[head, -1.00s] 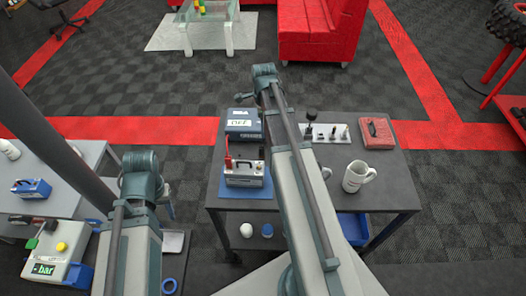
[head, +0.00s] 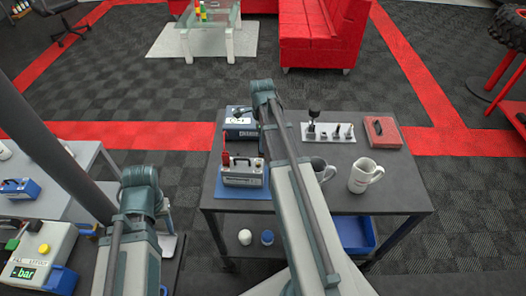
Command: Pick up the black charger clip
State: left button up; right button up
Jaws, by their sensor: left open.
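My left gripper (head: 166,205) is open, low beside my left arm, well left of the table and mostly hidden.
A side bench with a gauge unit (head: 38,255) stands at left.

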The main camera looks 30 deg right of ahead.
notch_tip(320, 180, down, 3)
jog(key=shift+a+r+b, duration=0.1)
jog(key=shift+a+b, duration=0.05)
jog(key=shift+b, duration=0.8)
jog(key=shift+w+f, duration=0.1)
jog(key=shift+f, duration=0.2)
pick_arm(q)
jog(key=f, duration=0.3)
jog(key=shift+w+f, duration=0.1)
jog(key=shift+w, duration=0.3)
pick_arm(e)
jog(key=shift+w+r, duration=0.1)
pick_arm(q)
jog(key=shift+a, duration=0.1)
pick_arm(e)
jog(key=c, duration=0.5)
grip_shut()
pick_arm(q)
jog(key=shift+s, duration=0.2)
